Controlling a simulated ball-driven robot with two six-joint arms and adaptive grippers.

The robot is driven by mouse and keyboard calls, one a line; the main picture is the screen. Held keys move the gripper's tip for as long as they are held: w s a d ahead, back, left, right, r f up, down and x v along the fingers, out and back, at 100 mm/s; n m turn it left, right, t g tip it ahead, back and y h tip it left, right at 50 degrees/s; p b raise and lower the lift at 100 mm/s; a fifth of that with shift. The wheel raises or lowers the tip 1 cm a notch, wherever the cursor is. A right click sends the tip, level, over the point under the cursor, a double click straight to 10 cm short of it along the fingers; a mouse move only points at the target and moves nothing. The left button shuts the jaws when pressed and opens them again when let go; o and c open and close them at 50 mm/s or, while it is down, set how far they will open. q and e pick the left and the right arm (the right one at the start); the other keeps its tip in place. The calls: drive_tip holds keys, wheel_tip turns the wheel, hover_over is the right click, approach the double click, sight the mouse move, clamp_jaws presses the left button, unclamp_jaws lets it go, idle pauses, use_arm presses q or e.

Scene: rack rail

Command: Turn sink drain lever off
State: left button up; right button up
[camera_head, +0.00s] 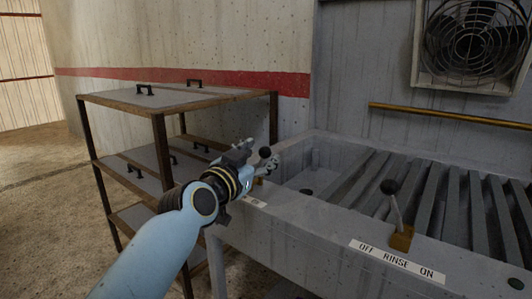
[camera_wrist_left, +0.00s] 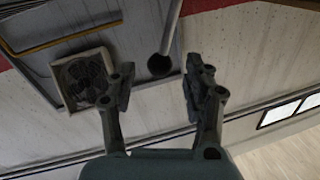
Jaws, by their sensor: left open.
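My left gripper (camera_head: 258,155) is open at the left front corner of the grey sink (camera_head: 290,222). A lever with a round black knob (camera_head: 265,152) is right at its fingertips. In the left wrist view the knob (camera_wrist_left: 159,66) and its rod show between the two open fingers (camera_wrist_left: 158,88), a little beyond their tips, and I see no contact. A small white label (camera_head: 255,202) sits on the sink front beneath my gripper, too small to read. My right gripper is not in view.
A second black-knobbed lever (camera_head: 392,200) stands on the sink's front rim at right, above a label (camera_head: 397,260) reading OFF RINSE ON. A wood-framed rack (camera_head: 160,122) with several shelves stands close at left. A fan (camera_head: 470,42) and a brass rail (camera_head: 450,116) are on the wall.

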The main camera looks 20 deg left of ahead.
sight(262, 154)
use_arm(q)
drive_tip(key=shift+w+d, duration=0.2)
drive_tip(key=shift+w, duration=1.35)
clamp_jaws()
drive_tip(key=shift+f, duration=0.1)
